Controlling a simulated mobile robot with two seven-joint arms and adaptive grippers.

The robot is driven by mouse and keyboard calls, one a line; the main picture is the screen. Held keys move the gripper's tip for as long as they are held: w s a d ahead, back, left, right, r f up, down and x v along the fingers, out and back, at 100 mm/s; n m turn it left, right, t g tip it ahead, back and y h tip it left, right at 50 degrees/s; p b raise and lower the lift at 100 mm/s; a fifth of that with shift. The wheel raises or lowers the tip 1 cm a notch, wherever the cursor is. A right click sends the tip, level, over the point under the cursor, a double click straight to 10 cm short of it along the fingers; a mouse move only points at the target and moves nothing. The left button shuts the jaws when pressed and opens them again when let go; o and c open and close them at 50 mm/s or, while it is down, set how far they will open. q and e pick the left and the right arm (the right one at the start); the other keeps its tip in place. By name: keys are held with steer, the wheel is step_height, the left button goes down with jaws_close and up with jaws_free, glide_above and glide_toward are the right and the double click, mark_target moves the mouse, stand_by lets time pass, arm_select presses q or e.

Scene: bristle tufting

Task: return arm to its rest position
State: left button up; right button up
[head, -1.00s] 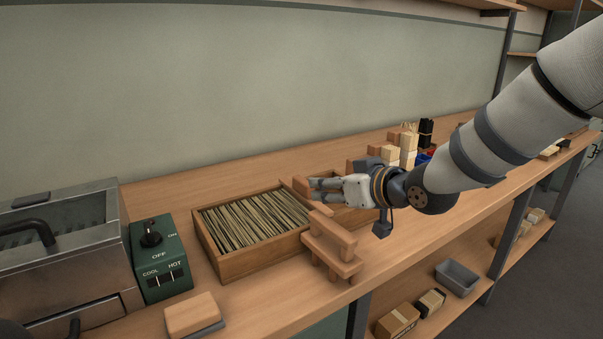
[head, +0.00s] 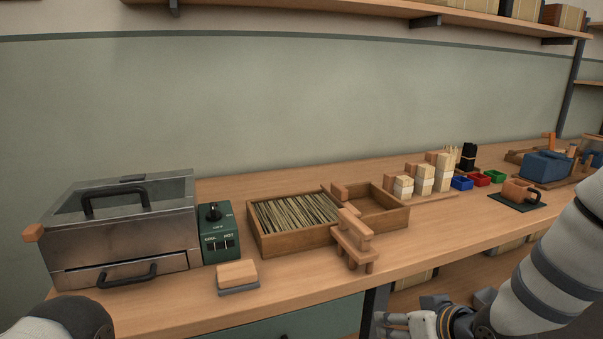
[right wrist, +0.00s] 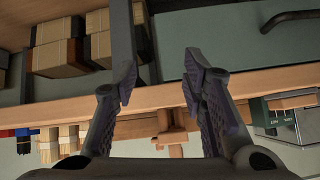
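My right gripper (head: 380,323) is at the bottom of the head view, in front of the bench's front edge and apart from everything on it. In the right wrist view its two dark fingers (right wrist: 157,86) stand apart with nothing between them, so it is open and empty. Part of my left arm shows at the lower left of the head view; its gripper does not show.
The wooden bench (head: 300,311) holds a metal heater box (head: 120,235), a green control box (head: 222,249), a tray of bristles (head: 290,243), a small wooden stand (head: 355,240) and small bins (head: 481,179). Boxes (right wrist: 57,56) sit on the lower shelf.

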steer(key=s+f+m+g+h, duration=0.1)
steer(key=s+f+g, duration=0.2)
steer(key=s+f, duration=0.8)
arm_select(q)
steer(key=shift+t, duration=0.7)
steer(key=w+r+p, duration=0.2)
steer(key=r, duration=0.1)
steer(key=shift+w+r, duration=0.15)
steer(key=shift+w, duration=0.25)
arm_select(e)
steer(key=s+d+f+g+h, duration=0.1)
steer(key=s+g, duration=0.1)
steer(key=s, duration=0.9)
steer(key=s+d+f+m+g, duration=0.1)
steer(key=s+d+g, duration=0.1)
steer(key=s, duration=1)
steer(key=s+d+f+g+h, duration=0.1)
steer(key=s+g, duration=0.3)
steer(key=s, duration=0.8)
steer(key=shift+d+f+m+h, duration=0.25)
steer(key=shift+m+h, duration=0.05)
steer(key=shift+m, duration=0.1)
steer(key=shift+w, duration=0.1)
